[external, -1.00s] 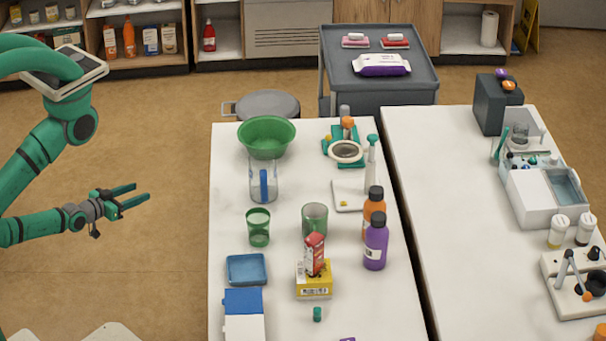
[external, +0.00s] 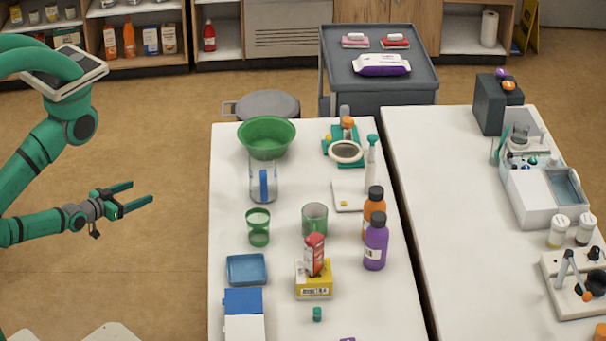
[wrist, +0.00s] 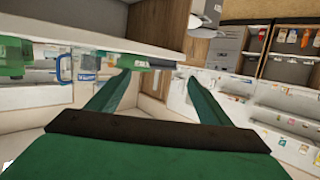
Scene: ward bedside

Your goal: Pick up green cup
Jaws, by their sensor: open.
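Two greenish vessels stand upright on the white table. One is a clear green cup (external: 258,228) with darker green bands, near the left edge. The other is a grey-green see-through cup (external: 314,219) to its right, behind a red and white carton. I cannot tell which one the task means. My gripper (external: 142,197) is open and empty, left of the table and well apart from both cups. In the wrist view, my gripper (wrist: 159,79) shows two spread green fingers with nothing between them.
A green bowl (external: 266,138), a blue-handled jug (external: 264,182) and a blue tray (external: 246,269) stand near the table's left edge. A yellow box (external: 314,280), an orange bottle (external: 374,212) and a purple bottle (external: 376,243) stand to the right. Floor is clear around my gripper.

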